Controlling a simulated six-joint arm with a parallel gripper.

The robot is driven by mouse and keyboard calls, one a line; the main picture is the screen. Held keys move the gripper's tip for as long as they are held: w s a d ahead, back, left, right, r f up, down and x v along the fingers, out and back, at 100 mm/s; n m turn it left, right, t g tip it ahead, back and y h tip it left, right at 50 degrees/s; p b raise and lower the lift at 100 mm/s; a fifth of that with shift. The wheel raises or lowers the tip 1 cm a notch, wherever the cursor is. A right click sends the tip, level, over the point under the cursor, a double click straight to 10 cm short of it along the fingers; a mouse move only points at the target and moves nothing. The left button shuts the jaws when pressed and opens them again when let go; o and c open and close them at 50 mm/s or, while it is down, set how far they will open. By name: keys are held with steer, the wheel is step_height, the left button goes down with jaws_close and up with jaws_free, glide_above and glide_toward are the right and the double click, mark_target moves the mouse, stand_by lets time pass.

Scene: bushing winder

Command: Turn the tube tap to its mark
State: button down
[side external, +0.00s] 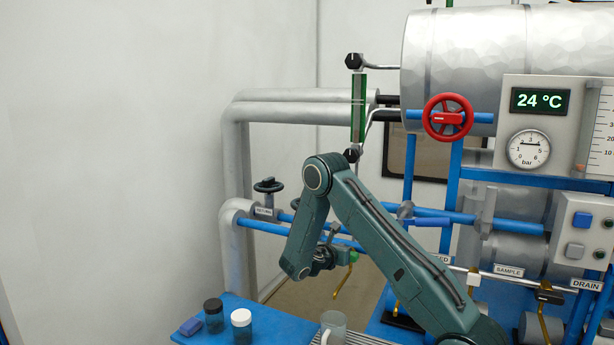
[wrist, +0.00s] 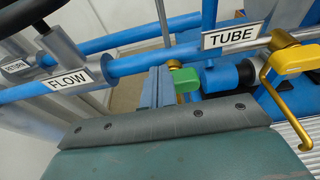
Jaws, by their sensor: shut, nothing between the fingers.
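The TUBE label (wrist: 233,38) hangs on the pipework in the wrist view. Below it is a blue fitting with a dark collar (wrist: 238,76) and a green block (wrist: 185,80) at its left end. A brass-yellow lever-shaped part (wrist: 289,62) is to the right. Which of these is the tap handle is unclear, and I cannot make out the mark. My gripper (wrist: 156,88) is shut and empty just left of the green block; I cannot tell if they touch. In the side view my gripper (side external: 325,262) is beside a small green part (side external: 352,257) above a brass spout (side external: 344,284).
A FLOW label (wrist: 72,80) marks the blue pipe at left. A red handwheel (side external: 447,118), a gauge panel (side external: 528,150) and brass DRAIN-side pipework (side external: 543,315) stand right.

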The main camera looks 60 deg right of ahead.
steer(key=shift+w+r, duration=0.15)
steer(key=shift+r, duration=0.25)
steer(key=shift+a, duration=0.15)
steer(key=shift+f+v, duration=0.2)
steer(key=shift+v, duration=0.7)
steer(key=shift+f+v, duration=0.25)
steer(key=shift+v, duration=0.7)
steer(key=shift+f+v, duration=0.2)
steer(key=shift+v, duration=0.7)
steer(key=shift+a, duration=0.25)
steer(key=s, duration=0.2)
steer(key=s+a, duration=0.1)
steer(key=s, duration=0.1)
steer(key=shift+r, duration=0.15)
steer(key=shift+d, duration=0.2)
steer(key=r+x, duration=0.1)
steer(key=x, duration=0.5)
steer(key=shift+d+r, duration=0.2)
steer(key=shift+d, duration=0.25)
steer(key=shift+w+f, duration=0.3)
steer(key=shift+f, duration=0.25)
